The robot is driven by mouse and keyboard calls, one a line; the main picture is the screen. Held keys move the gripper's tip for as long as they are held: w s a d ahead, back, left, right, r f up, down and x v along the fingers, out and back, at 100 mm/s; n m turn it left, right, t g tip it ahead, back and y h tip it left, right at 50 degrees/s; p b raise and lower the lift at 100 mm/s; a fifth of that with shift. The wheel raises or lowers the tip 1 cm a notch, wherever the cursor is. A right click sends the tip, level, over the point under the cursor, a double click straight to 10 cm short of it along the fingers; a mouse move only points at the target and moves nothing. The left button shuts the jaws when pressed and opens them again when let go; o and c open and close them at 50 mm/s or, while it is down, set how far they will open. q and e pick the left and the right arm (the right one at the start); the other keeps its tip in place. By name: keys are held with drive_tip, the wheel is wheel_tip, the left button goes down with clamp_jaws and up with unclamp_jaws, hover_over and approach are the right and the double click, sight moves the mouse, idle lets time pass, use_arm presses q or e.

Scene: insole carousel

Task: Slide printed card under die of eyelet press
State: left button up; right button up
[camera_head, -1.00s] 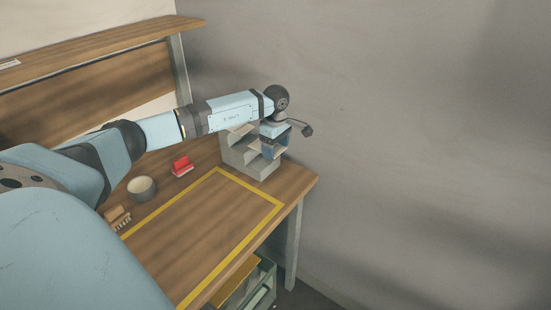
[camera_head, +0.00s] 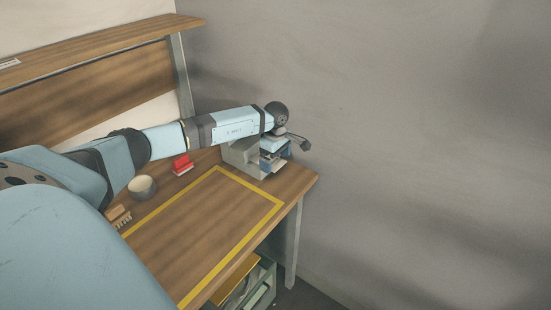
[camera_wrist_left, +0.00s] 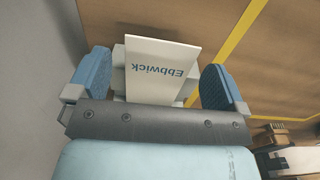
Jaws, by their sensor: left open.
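The printed card (camera_wrist_left: 158,88), pale with "Ebbwick" upside down, lies between the two blue fingers of my left gripper (camera_wrist_left: 155,72) in the left wrist view. The fingers are open, one on each side, with a visible gap to the card. A pale grey body shows beneath and beside the card. In the head view my left gripper (camera_head: 276,152) is at the front of a grey stand (camera_head: 240,158) at the table's far corner and hides part of it. I cannot tell whether this stand is the eyelet press; no die is clearly visible. My right gripper is not in view.
A red object (camera_head: 181,165), a round pot (camera_head: 142,187) and a wooden brush (camera_head: 120,216) stand left of a yellow taped outline (camera_head: 236,247). The table inside it is clear. A crate (camera_head: 262,290) sits below the table edge.

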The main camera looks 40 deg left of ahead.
sight(274, 165)
use_arm(q)
drive_tip(key=shift+f, duration=0.2)
wheel_tip(274, 165, up, 14)
drive_tip(key=b, duration=0.1)
drive_tip(key=shift+s, duration=0.3)
drive_tip(key=shift+f, duration=0.15)
